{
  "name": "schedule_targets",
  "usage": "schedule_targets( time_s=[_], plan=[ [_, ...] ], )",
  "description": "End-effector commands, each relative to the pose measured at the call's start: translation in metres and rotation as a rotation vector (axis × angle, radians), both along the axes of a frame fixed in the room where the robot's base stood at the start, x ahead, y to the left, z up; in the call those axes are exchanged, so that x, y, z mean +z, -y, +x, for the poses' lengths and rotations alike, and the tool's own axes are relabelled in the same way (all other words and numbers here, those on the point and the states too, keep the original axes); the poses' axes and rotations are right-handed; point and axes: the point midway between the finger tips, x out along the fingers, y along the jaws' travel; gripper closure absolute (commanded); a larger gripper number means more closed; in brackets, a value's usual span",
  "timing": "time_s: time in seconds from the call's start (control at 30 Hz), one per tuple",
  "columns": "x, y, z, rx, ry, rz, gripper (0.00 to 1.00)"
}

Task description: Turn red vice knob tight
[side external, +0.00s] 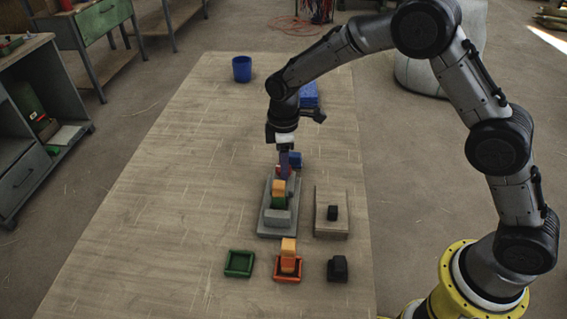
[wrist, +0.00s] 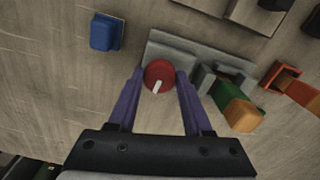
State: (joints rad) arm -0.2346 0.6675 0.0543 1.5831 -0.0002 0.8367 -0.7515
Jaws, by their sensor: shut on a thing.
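The red vice knob (wrist: 158,73), round with a white mark on top, sits at one end of the grey vice (wrist: 172,46). My gripper (wrist: 160,78) has its two purple fingers on opposite sides of the knob, shut on it. In the side external view my gripper (side external: 284,164) points down at the far end of the vice (side external: 271,229), and its fingers mostly hide the knob (side external: 283,173). A green block with an orange block on top (side external: 278,187) stands between the grey jaws of the vice; the pair also shows in the wrist view (wrist: 238,107).
A blue block (side external: 296,159) lies just beyond the vice. A grey slab (side external: 331,222) with a black block is to its right. In front are a green tray (side external: 238,271), a red-orange tray (side external: 279,276) holding an orange block, and a black block (side external: 337,269).

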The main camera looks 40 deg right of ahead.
Motion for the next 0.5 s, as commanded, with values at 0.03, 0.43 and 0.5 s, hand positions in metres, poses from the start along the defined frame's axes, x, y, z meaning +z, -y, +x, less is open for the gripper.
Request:
schedule_targets(
  time_s=[0.03,0.43,0.5],
  plan=[
    [0.0009,-0.0002,0.0000,-0.033,0.000,0.000,1.00],
    [0.0017,-0.0003,0.0003,-0.395,0.001,0.002,1.00],
    [0.0013,-0.0002,0.0000,-0.461,0.001,0.001,1.00]
  ],
)
